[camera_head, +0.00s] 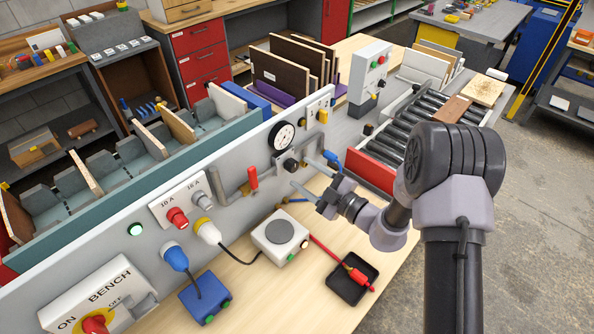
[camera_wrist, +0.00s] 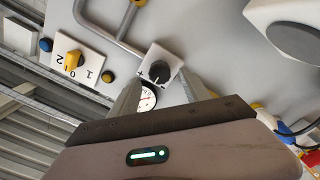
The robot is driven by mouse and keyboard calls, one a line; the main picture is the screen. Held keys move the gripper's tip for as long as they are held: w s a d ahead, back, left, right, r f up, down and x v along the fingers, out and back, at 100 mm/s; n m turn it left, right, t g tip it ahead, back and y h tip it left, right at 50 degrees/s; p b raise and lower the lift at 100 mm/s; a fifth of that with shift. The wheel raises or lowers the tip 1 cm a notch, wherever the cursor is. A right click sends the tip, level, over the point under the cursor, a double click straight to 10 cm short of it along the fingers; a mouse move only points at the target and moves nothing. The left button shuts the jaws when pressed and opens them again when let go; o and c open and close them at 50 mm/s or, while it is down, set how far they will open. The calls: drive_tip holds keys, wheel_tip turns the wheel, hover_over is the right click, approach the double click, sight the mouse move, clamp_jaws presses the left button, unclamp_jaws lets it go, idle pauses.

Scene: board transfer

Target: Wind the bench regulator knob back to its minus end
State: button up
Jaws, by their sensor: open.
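The regulator knob (camera_wrist: 159,71) is a black round knob on a white square plate, fixed to the upright grey bench panel. A plus mark shows at its left in the wrist view, which sees the panel upside down. Its exact pointer setting is too small to tell. In the head view the knob (camera_head: 290,164) sits just below the round gauge (camera_head: 281,136). My gripper (camera_head: 308,179) is open and empty in front of the panel, facing the knob. In the wrist view its fingertips (camera_wrist: 164,78) appear on either side of the knob, apparently short of it.
Grey pipes with a red-handled valve (camera_head: 253,180) run left of the knob; a blue handle (camera_head: 329,158) is close right. A yellow selector switch (camera_wrist: 72,60) is nearby. A white scale-like box (camera_head: 280,236) and a black tray (camera_head: 352,279) stand on the bench below.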

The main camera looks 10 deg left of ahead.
sight(295, 168)
drive_tip(key=shift+x, duration=1.75)
clamp_jaws()
